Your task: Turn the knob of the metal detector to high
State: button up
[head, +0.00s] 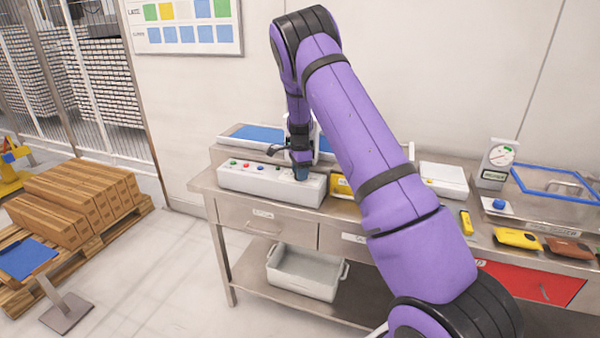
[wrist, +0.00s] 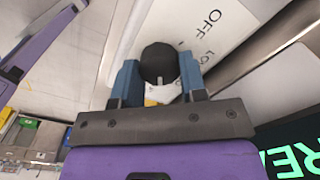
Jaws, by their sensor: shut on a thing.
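The metal detector (head: 250,181) is a long white control box on the left part of the steel bench, with a small conveyor behind it. Its face has red and green buttons toward the left. In the wrist view its white panel (wrist: 205,25) shows the word OFF and part of another word. The knob (wrist: 159,63) is round and black with a light pointer mark facing my gripper. My gripper (wrist: 160,78) is shut on the knob, one blue finger on each side. In the head view my gripper (head: 301,172) is at the box's right end and hides the knob.
A grey tub (head: 303,272) sits on the shelf below. A dial scale (head: 496,163), a blue-framed tray (head: 560,185) and yellow (head: 518,238) and brown (head: 569,247) packs are on the bench's right. A pallet of cartons (head: 75,200) stands left, with clear floor between.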

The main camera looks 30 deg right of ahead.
jog(key=shift+m, duration=1)
jog(key=o, duration=0.9)
jog(key=shift+o, duration=0.2)
notch_tip(320, 180, up, 11)
